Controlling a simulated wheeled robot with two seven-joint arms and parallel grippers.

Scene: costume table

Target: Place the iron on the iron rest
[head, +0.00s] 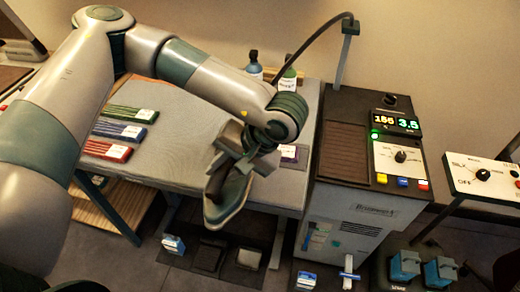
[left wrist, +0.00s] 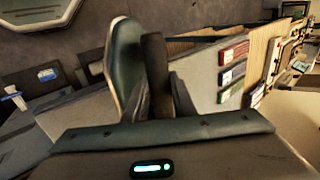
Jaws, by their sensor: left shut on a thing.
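The iron (head: 228,196) hangs from my left gripper (head: 237,160), tilted, in front of the table's front edge. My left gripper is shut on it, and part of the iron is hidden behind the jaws. In the left wrist view the iron (left wrist: 122,58) shows its pale-rimmed, dark green body beyond the jaws (left wrist: 160,95). The iron rest looks to be the dark ribbed pad (head: 345,152) on top of the steam station. It is bare and lies to the right of the gripper. My right gripper is not in view.
The grey table (head: 165,160) holds green, blue and red packs (head: 130,113) on its left. Two bottles (head: 288,78) stand at its back. The station (head: 350,215) carries a lit display (head: 398,123) and a post with a dark hose (head: 345,45). A control box (head: 485,180) stands at right.

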